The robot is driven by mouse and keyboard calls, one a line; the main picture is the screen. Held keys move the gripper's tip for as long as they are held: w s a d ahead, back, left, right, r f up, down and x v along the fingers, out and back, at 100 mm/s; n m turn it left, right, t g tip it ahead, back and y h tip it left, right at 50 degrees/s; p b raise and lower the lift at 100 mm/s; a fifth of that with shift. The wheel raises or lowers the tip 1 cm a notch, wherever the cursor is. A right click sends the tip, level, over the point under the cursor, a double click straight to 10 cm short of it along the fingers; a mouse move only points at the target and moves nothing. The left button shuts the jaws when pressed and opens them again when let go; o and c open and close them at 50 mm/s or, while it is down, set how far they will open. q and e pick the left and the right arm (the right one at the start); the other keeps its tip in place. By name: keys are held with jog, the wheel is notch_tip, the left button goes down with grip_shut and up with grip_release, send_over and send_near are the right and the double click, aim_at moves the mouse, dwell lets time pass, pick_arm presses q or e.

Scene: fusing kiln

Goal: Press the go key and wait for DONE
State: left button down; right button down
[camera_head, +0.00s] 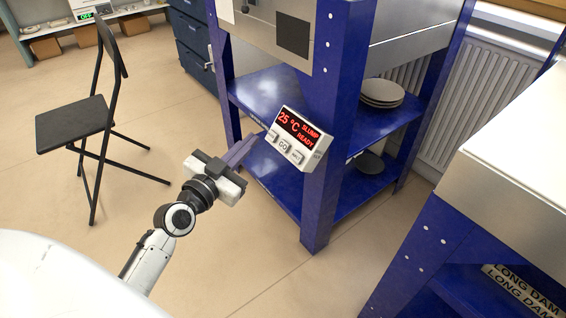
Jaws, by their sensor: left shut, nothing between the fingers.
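The kiln controller (300,138) is a white box on the front post of the blue stand. Its dark display (296,127) reads 25 °C, SLUMP and READY in red. The go key (283,146) is in the row of keys below the display, between two other keys. My left gripper (251,142) is shut and empty. Its fingertips point up and right and lie just left of the controller in the picture. I cannot tell whether they touch it. My right gripper is not in view.
The blue stand (316,215) carries the kiln and a stack of plates (381,94). A black folding chair (75,122) stands at the left. A metal-topped table (505,185) with blue legs is at the right. The floor between is clear.

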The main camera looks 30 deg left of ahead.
aim_at(284, 146)
pick_arm(q)
jog(key=shift+w+a+r, duration=0.1)
jog(key=shift+a+r, duration=0.15)
jog(key=shift+a, duration=0.05)
